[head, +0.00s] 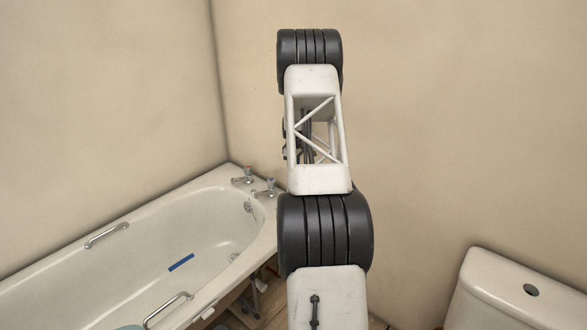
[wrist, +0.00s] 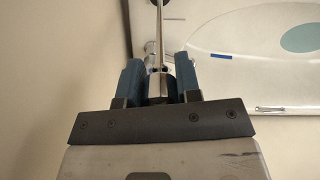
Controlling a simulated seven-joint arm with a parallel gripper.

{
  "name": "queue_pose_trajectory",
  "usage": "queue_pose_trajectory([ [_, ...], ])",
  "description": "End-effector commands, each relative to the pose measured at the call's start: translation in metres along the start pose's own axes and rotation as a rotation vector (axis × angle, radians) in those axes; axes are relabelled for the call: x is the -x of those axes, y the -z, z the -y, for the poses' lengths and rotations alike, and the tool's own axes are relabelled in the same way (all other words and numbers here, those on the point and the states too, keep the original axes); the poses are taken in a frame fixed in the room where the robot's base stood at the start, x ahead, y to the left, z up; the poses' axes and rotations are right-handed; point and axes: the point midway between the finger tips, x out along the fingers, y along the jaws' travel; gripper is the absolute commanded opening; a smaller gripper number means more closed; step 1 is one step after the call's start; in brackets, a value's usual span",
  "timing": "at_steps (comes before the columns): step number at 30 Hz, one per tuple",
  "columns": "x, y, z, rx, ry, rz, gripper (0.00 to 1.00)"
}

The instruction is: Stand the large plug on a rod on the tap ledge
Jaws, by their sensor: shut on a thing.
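In the wrist view my gripper (wrist: 158,80), with two blue fingers, is shut on a thin grey rod (wrist: 158,35). The rod runs away from the fingers to the top edge of the picture. A small dark piece (wrist: 161,2) shows at its far end, cut off by the edge; I cannot tell if it is the large plug. A tap (wrist: 150,47) shows beside the rod in the wrist view.
The bath (head: 120,236) holds a blue strip (head: 181,262) and has metal grab handles (head: 106,235). A teal round thing (wrist: 300,38) lies at its near part. Walls close off the corner behind the taps. A white cistern (head: 515,292) stands at the right.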

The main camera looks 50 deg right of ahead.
Motion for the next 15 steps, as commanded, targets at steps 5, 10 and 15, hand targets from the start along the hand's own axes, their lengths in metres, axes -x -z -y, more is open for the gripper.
queue_pose_trajectory([
  [5, -0.015, 0.000, 0.000, 0.000, 0.002, 0.001, 0.00],
  [10, -0.016, 0.000, 0.000, 0.000, 0.001, 0.000, 0.00],
  [15, -0.017, 0.000, 0.000, 0.000, 0.001, 0.001, 0.00],
])
